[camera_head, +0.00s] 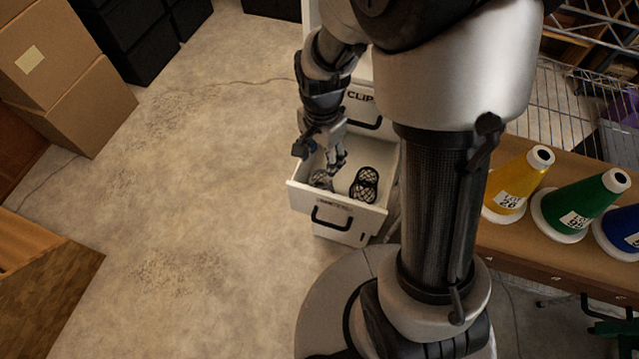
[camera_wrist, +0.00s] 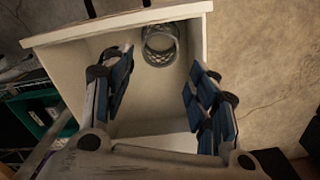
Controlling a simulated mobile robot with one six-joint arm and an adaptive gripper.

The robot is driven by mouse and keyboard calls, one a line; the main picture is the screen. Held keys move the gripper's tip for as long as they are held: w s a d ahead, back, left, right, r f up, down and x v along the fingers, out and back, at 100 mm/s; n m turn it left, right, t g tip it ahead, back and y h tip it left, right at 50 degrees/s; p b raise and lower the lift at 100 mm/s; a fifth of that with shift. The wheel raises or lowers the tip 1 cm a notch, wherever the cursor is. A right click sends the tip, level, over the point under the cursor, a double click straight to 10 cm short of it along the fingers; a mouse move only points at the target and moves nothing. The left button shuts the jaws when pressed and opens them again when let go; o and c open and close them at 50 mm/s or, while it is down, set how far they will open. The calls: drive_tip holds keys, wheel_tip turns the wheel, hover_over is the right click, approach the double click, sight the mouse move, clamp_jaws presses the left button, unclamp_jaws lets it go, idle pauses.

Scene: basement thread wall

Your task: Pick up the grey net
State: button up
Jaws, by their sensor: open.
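The grey net (camera_head: 321,180) lies in the front left part of an open white drawer (camera_head: 337,208), partly in view below my gripper. A grey mesh piece, which looks like this net (camera_wrist: 160,45), shows near the drawer's front wall in the wrist view. My gripper (camera_head: 336,167) reaches down over the drawer with its fingers spread and nothing between them. In the wrist view my gripper's fingers (camera_wrist: 160,90) stand on both sides, with the mesh piece beyond and between them. I cannot tell the exact height of the fingertips above the net.
Black nets (camera_head: 364,185) lie in the drawer right of the grey net. Yellow (camera_head: 516,185) and green (camera_head: 582,205) thread cones stand on a wooden bench at right. Cardboard boxes (camera_head: 58,70) stand at upper left. The floor left of the drawer is clear.

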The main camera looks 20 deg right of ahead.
sight(321, 175)
wheel_tip(321, 175, down, 8)
drive_tip(key=shift+f+b, duration=0.25)
drive_tip(key=shift+b, duration=1)
drive_tip(key=shift+c, duration=0.4)
drive_tip(key=c, duration=0.3)
drive_tip(key=shift+r, duration=0.15)
